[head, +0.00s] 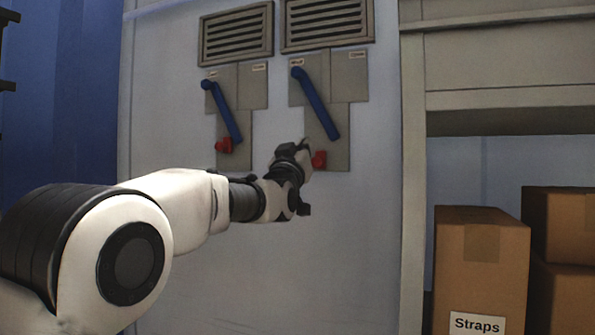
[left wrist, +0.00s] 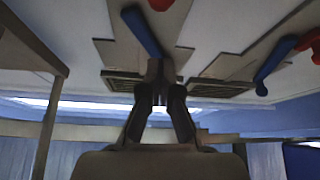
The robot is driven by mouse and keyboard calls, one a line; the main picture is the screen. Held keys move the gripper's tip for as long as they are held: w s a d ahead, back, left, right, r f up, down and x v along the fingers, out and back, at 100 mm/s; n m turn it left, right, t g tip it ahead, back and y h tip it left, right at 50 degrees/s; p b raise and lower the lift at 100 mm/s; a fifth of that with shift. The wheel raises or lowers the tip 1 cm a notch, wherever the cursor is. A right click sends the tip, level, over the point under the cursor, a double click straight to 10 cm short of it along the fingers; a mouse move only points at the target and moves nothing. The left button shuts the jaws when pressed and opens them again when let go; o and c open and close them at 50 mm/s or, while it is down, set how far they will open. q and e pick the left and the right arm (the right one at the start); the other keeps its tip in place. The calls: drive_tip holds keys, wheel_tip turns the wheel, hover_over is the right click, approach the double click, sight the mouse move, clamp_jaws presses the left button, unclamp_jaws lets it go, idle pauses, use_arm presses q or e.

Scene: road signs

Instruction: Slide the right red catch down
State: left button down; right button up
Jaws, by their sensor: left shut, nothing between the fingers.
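The right red catch (head: 319,160) sits low on the right grey plate (head: 346,140), just under the lower end of a slanted blue handle (head: 316,105). In the left wrist view, which looks upside down, part of this catch (left wrist: 160,4) shows at the top edge, with its blue handle (left wrist: 143,32) below. My left gripper (head: 305,151) is shut and empty, just left of the right catch. Whether it touches the catch or the plate I cannot tell. Its fingers (left wrist: 160,97) show together in the wrist view. My right gripper is not in view.
A matching left plate has its own blue handle (head: 223,112) and red catch (head: 224,146). Vents (head: 237,35) are above the plates. At right is a grey frame (head: 413,180) with cardboard boxes, one labelled Straps (head: 480,260). The wall below the plates is clear.

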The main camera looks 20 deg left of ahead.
use_arm(q)
drive_tip(key=b+v, duration=0.2)
drive_tip(key=v, duration=0.3)
drive_tip(key=shift+s+d+f+b, duration=0.1)
drive_tip(key=shift+s+f+b, duration=0.05)
drive_tip(key=shift+s+b, duration=0.2)
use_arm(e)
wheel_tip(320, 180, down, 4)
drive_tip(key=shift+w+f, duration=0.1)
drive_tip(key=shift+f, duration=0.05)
use_arm(q)
drive_tip(key=shift+w, duration=0.1)
